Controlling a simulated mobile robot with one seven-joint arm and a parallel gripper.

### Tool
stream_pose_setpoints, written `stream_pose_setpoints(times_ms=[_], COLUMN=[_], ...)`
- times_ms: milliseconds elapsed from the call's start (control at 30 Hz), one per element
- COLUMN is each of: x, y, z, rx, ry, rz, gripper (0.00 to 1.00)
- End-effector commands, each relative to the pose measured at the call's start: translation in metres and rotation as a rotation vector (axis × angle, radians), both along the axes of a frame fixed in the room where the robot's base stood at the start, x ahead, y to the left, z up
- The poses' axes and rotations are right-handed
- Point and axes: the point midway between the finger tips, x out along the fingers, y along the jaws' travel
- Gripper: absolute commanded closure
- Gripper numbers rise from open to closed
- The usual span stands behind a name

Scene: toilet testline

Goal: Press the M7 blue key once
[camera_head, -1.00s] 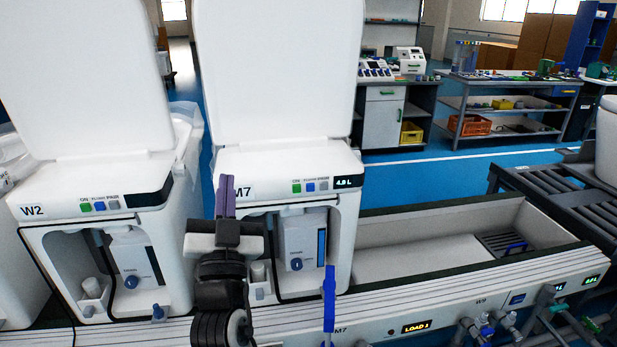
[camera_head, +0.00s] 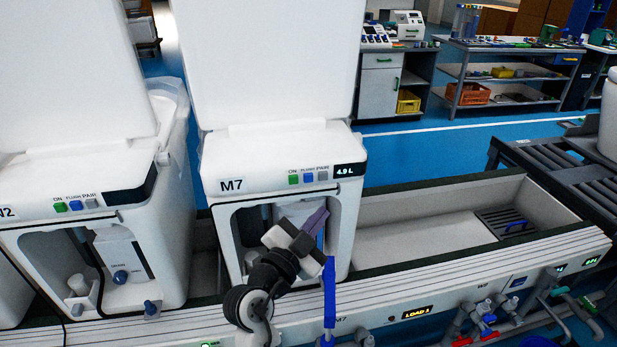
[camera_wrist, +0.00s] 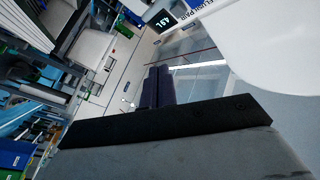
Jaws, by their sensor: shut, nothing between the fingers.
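The M7 unit (camera_head: 262,178) is a white box with a raised lid. Its front panel carries a green key (camera_head: 294,180), a blue key (camera_head: 308,178) and a grey key (camera_head: 323,176) in a row, beside a display (camera_head: 346,171) reading 4.9 L. My gripper (camera_head: 321,215) is shut and empty. In the head view its purple fingers show below the blue key, in front of the unit's open lower bay, apart from the key. In the wrist view the shut fingers (camera_wrist: 158,78) point up the picture, with the display (camera_wrist: 164,20) beyond; the blue key is not clear there.
A similar white unit (camera_head: 100,190) with its own keys stands to the left. A blue upright handle (camera_head: 329,295) rises in front of M7, near my gripper. An open trough (camera_head: 420,250) lies to the right, with pipes and valves (camera_head: 490,315) along the front.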

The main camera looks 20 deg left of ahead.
Motion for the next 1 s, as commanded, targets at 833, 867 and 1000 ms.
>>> stream_pose_setpoints(times_ms=[833, 867, 1000], x=[0.068, 0.07, 0.073], y=[0.047, 0.047, 0.05], z=[-0.001, -0.001, 0.0], rx=[0.001, 0.001, 0.0], ry=[-0.002, -0.002, 0.0], rz=[0.002, 0.002, 0.002], gripper=[1.0, 1.0, 1.0])
